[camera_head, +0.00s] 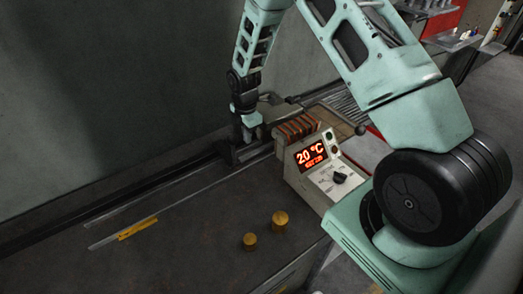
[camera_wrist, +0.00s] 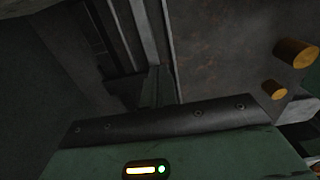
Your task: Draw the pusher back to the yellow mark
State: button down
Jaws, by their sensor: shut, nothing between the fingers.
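The yellow mark (camera_head: 138,228) is a short strip beside a thin pale scale line on the dark bench, at the lower left of the head view. A dark block that looks like the pusher (camera_head: 236,154) sits on the long rail, toward its right end and well away from the mark. My gripper (camera_head: 247,136) points down right at this block, shut and holding nothing. Whether it touches the block is hard to tell in the dark. In the wrist view, my gripper's body fills the bottom and the bench (camera_wrist: 215,60) lies beyond; the mark is not visible there.
A control box (camera_head: 320,178) reading 20 °C, with a knob, stands close right of my gripper. Two brass cylinders (camera_head: 280,218) stand on the bench front, also seen in the wrist view (camera_wrist: 297,54). The rail (camera_head: 95,212) looks clear toward the left. A wall rises behind.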

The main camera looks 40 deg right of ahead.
jog(key=shift+f, duration=0.15)
dwell(0.3)
jog(key=a+f+b, duration=0.3)
jog(key=a+b, duration=0.4)
jog(key=a, duration=3.1)
notch_tip(320, 180, up, 13)
jog(key=d+p, duration=0.3)
jog(key=p, duration=0.4)
jog(key=shift+r, duration=0.15)
dwell(0.9)
dwell(0.3)
